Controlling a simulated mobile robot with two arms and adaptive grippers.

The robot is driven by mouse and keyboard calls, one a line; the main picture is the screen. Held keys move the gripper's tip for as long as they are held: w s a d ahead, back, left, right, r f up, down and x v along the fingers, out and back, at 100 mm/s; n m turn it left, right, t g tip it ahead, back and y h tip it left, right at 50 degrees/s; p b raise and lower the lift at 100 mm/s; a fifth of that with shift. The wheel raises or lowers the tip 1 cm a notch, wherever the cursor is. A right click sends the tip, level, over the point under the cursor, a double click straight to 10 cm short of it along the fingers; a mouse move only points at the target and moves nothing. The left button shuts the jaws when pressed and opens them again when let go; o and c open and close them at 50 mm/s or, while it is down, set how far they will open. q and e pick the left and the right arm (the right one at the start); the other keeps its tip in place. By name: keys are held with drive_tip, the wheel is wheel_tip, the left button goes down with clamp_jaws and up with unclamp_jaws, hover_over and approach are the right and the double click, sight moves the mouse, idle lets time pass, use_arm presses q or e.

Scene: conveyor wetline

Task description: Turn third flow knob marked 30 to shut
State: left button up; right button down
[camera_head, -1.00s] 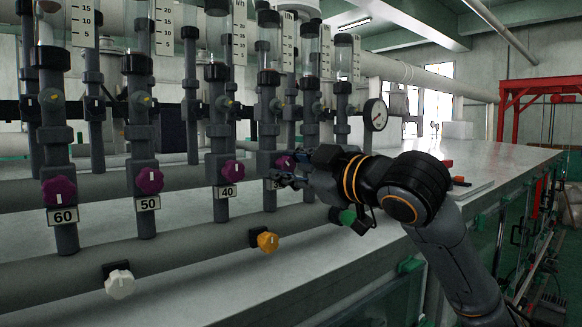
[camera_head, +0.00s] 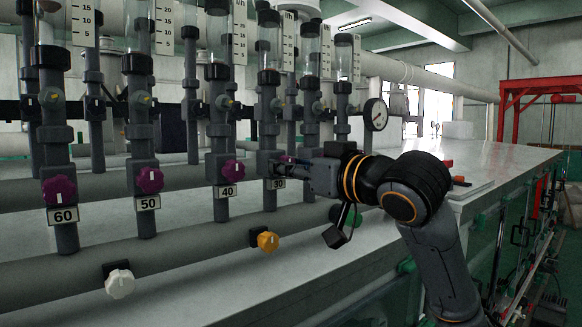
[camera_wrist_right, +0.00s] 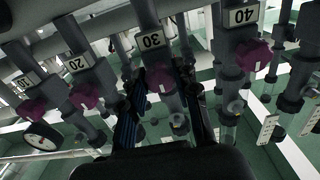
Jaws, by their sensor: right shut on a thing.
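The purple flow knob marked 30 (camera_head: 286,159) is mostly hidden behind my right gripper (camera_head: 273,171) in the head view; its white label (camera_head: 279,184) shows just below. In the right wrist view the purple knob (camera_wrist_right: 160,78) sits between the two dark fingers of my right gripper (camera_wrist_right: 163,95), under the 30 label (camera_wrist_right: 150,40). My right gripper is shut on this knob. The knob's white mark is small, so its exact angle is hard to read. My left gripper is not in view.
Similar purple knobs marked 40 (camera_head: 232,171), 50 (camera_head: 149,180) and 60 (camera_head: 58,190) stand to the left. An orange knob (camera_head: 267,241) and a white knob (camera_head: 119,283) are on the lower pipe. A pressure gauge (camera_head: 375,114) stands at the back.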

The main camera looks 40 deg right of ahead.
drive_tip(key=shift+m, duration=0.3)
drive_tip(key=c, duration=1)
unclamp_jaws()
drive_tip(key=s, duration=0.8)
drive_tip(key=s+d, duration=0.1)
drive_tip(key=s, duration=0.3)
